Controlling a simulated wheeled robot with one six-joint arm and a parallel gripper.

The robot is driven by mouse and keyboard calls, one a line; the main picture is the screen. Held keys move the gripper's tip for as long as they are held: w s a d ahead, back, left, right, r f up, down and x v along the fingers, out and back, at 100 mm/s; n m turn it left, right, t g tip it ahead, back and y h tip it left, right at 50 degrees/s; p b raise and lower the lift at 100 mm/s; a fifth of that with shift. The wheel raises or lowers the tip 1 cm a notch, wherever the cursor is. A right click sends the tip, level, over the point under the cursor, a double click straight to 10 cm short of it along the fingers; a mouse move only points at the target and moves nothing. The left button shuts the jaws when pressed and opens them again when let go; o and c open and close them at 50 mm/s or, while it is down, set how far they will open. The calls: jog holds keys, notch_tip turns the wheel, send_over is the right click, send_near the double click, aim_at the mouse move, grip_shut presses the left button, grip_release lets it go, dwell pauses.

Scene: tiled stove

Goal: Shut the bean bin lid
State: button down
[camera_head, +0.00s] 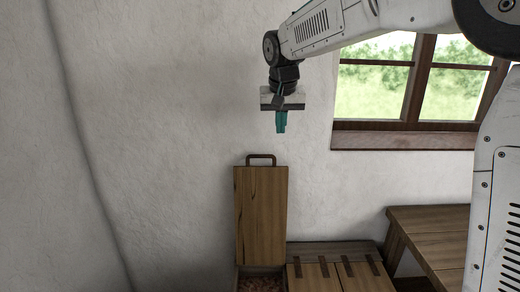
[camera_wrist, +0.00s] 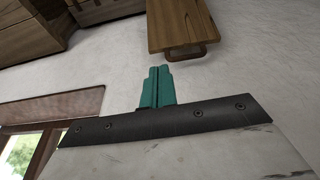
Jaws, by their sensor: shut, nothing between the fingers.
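The bean bin lid (camera_head: 260,215) is a wooden board standing upright, open, against the white wall. A dark handle (camera_head: 261,157) sits on its top edge. Below it the bin's opening shows reddish-brown beans (camera_head: 262,285) at the picture's bottom edge. My gripper (camera_head: 281,122) is above the lid and slightly right of it, teal fingers pointing down, shut and empty, apart from the handle. In the wrist view the fingers (camera_wrist: 158,80) are together, and the lid (camera_wrist: 180,25) with its handle (camera_wrist: 187,53) lies just beyond the tips.
Closed wooden lids with dark hinge straps (camera_head: 335,274) are right of the open bin. A wooden bench (camera_head: 430,225) stands further right, below a window with a wooden sill (camera_head: 400,137). The wall left of the lid is clear.

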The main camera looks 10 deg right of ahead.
send_near(260, 148)
jog(key=shift+t, duration=0.3)
notch_tip(260, 148, down, 8)
jog(key=shift+w+d+f, duration=0.1)
jog(key=shift+f, duration=0.1)
